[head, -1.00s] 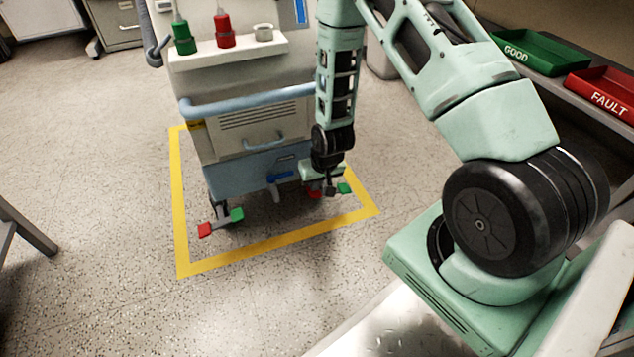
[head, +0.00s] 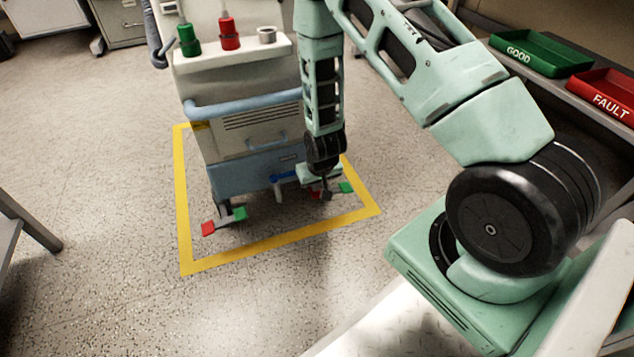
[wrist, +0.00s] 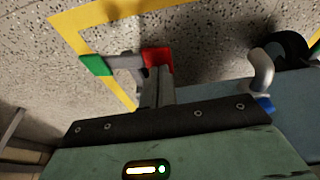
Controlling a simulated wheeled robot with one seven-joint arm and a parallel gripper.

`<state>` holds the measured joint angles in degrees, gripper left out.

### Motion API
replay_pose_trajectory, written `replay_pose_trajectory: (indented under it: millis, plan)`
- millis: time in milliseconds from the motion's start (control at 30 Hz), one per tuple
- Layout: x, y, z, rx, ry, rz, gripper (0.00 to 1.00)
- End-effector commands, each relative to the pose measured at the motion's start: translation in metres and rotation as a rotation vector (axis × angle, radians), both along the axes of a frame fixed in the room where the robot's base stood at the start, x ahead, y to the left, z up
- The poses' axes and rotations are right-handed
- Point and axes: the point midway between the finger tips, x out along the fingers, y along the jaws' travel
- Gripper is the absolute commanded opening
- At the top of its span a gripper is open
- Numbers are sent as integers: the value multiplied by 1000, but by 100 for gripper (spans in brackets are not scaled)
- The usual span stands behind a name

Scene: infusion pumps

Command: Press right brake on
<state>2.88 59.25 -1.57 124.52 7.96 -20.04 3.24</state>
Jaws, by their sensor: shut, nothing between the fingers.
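The cart's right brake has a green pedal (head: 346,187) and a red pedal (head: 315,190) low on the floor side; in the wrist view the green pedal (wrist: 96,65) is left and the red pedal (wrist: 158,57) is right. My gripper (head: 327,194) points down between these two pedals, closer to the red one. In the wrist view my shut, empty fingers (wrist: 158,84) overlap the near edge of the red pedal; I cannot tell whether they touch it. The left brake has its own red pedal (head: 208,229) and green pedal (head: 239,214).
The cart (head: 250,175) stands inside a yellow floor outline (head: 255,248). A blue handle bar (head: 240,104) crosses its front beside my arm. A green GOOD tray (head: 540,55) and a red FAULT tray (head: 605,95) sit on a shelf at right. Floor ahead is clear.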

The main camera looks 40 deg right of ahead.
Motion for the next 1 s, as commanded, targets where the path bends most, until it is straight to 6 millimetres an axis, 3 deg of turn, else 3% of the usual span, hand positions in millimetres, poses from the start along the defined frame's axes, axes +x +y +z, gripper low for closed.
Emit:
replay_pose_trajectory:
  millis: [500,1000]
  plan:
    - [2,9,-7,-159,47,4,0]
    - [4,16,-20,-153,44,1,0]
